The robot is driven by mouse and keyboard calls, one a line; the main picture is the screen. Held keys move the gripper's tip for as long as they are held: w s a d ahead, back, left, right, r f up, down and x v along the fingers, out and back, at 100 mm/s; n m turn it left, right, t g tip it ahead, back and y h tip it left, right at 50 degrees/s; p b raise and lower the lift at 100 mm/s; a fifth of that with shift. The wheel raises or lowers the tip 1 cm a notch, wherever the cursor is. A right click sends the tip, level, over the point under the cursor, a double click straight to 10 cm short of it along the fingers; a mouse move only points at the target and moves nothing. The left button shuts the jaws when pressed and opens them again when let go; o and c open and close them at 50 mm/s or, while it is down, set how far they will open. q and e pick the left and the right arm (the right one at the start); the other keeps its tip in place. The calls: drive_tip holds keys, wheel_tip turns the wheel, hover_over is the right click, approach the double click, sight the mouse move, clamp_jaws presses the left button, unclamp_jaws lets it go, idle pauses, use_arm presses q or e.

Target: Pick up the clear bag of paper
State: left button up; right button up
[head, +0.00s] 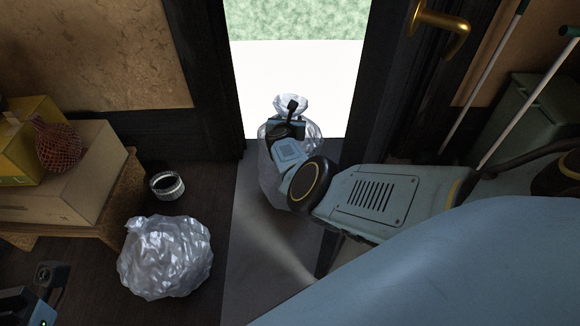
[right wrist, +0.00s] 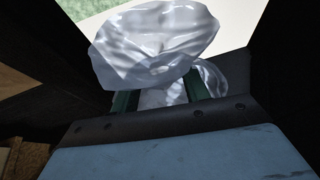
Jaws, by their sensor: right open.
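A clear, see-through bag (head: 273,178) stands upright in the doorway, with its gathered neck and flared top (head: 291,102) above. My right gripper (head: 291,112) is at the neck, partly hiding it. In the right wrist view, the flared top (right wrist: 155,45) fills the upper middle, and the neck lies between the two fingers of the right gripper (right wrist: 160,97), which are apart. What the bag holds is hard to make out. A second, crinkled silvery bag (head: 166,257) lies on the dark floor at left. My left gripper (head: 42,290) shows only partly at the lower left edge.
A black and white ring-shaped thing (head: 167,185) is on the floor. A low stand at left holds a cardboard box (head: 75,180), a yellow box (head: 25,120) and a red net bag (head: 57,145). A dark green bin (head: 530,115) and poles stand at right. The door has a brass handle (head: 440,28).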

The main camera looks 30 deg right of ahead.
drive_tip(key=shift+c, duration=0.5)
clamp_jaws()
drive_tip(key=shift+r, duration=0.15)
